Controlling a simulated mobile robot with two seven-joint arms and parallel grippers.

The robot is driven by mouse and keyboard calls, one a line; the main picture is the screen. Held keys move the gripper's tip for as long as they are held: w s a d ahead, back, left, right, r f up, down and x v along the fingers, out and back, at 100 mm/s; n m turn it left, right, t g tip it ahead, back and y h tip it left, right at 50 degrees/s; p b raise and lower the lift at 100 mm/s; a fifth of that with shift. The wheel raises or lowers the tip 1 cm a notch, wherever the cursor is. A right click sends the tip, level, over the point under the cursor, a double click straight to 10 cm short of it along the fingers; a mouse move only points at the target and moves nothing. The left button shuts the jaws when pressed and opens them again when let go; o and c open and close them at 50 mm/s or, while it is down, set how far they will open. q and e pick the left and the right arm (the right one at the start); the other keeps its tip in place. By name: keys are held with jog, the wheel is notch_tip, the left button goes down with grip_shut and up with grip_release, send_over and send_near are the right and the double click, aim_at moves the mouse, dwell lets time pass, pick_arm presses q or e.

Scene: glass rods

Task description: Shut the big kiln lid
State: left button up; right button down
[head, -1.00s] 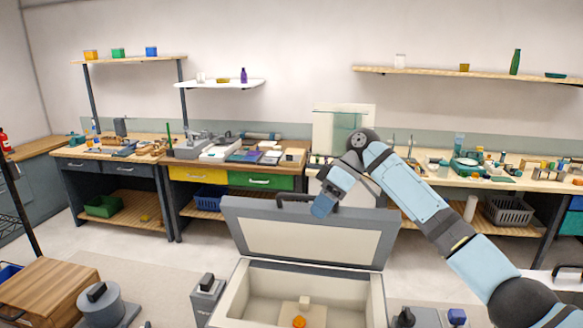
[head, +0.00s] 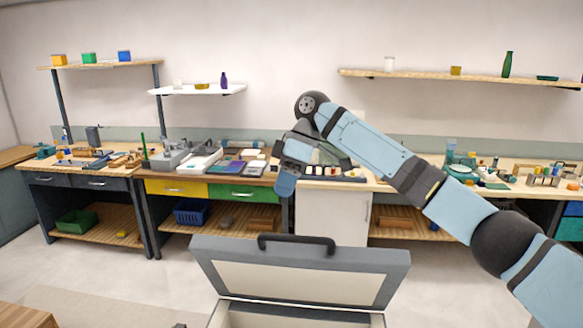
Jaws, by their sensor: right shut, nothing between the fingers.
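The big kiln lid (head: 300,275) stands open and raised at the bottom centre of the head view. Its pale inner face with a grey rim faces me. A dark handle (head: 297,240) sits on its top edge. The kiln body (head: 300,317) shows only as a pale strip below the lid; its inside is cut off. My right gripper (head: 286,188) points down above the handle and a little left of it, apart from the lid. It is shut and empty. My left gripper is not in view.
Workbenches with drawers (head: 242,193) and a white cabinet (head: 333,212) stand behind the kiln. Shelves (head: 450,74) hang on the wall. A wooden top (head: 25,316) shows at the lower left. Floor is free on both sides of the lid.

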aim_at(278, 246)
pick_arm(q)
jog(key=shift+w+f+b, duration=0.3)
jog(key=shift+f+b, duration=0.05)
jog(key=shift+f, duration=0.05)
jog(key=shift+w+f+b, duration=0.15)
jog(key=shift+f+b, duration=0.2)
jog(key=shift+b, duration=0.25)
pick_arm(e)
jog(key=x, duration=0.3)
jog(key=s+x, duration=0.1)
jog(key=x, duration=0.1)
jog(key=shift+s+d+f, duration=0.1)
jog(key=shift+d+f, duration=0.05)
jog(key=shift+d, duration=0.05)
pick_arm(q)
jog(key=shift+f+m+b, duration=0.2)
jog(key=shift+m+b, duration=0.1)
jog(key=shift+b, duration=0.35)
pick_arm(e)
jog(key=shift+s+f, duration=0.1)
jog(key=shift+s, duration=0.5)
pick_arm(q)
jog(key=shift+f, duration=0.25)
pick_arm(e)
jog(key=shift+a, duration=0.2)
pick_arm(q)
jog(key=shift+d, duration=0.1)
pick_arm(e)
jog(key=shift+s, duration=0.2)
jog(key=shift+d+f, duration=0.1)
